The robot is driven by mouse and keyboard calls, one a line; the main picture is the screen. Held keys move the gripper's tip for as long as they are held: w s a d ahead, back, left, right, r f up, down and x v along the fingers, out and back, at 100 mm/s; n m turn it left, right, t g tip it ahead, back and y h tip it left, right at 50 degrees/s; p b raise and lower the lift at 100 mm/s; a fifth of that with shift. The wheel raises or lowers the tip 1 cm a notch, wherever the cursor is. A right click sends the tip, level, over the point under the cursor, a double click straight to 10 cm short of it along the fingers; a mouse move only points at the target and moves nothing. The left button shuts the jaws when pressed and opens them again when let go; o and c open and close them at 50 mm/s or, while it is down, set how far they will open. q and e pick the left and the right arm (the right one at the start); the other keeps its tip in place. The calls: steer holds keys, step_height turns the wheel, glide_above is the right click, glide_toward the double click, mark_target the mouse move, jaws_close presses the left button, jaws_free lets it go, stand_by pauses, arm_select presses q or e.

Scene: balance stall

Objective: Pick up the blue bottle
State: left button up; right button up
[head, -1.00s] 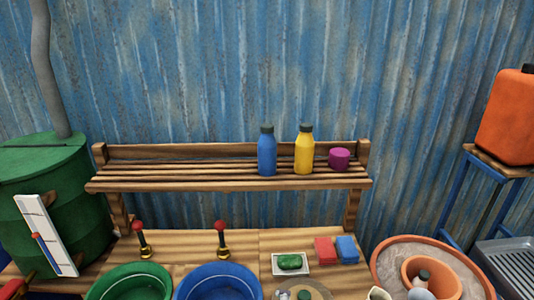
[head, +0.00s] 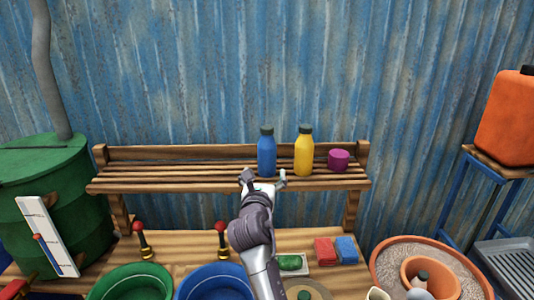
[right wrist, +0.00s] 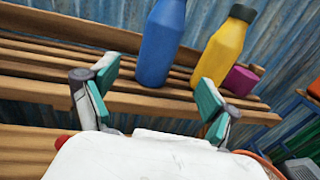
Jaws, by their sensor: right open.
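The blue bottle (head: 267,153) with a dark cap stands upright on the slatted wooden shelf (head: 200,186), left of the yellow bottle. My right gripper (head: 264,177) is in front of the shelf's front edge, just below the blue bottle in the head view. It is open and empty. In the right wrist view the blue bottle (right wrist: 161,45) stands beyond the two fingers, between them and apart from both; its top is cut off by the frame. My left gripper is not in view.
The yellow bottle (head: 304,152) stands close to the right of the blue one, then a magenta jar (head: 339,159). The shelf left of the blue bottle is clear. Below are red-knobbed posts, a green basin (head: 131,281) and a blue basin (head: 216,281).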

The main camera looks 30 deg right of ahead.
mark_target(266, 165)
steer(key=x, duration=0.4)
steer(key=shift+w+d+p, duration=0.25)
steer(key=shift+w+p, duration=0.1)
steer(key=shift+p, duration=0.05)
steer(key=x, duration=0.3)
steer(key=p+x, duration=0.1)
steer(key=shift+w+d+f, duration=0.15)
steer(key=shift+w+f, duration=0.25)
steer(key=shift+s, duration=0.1)
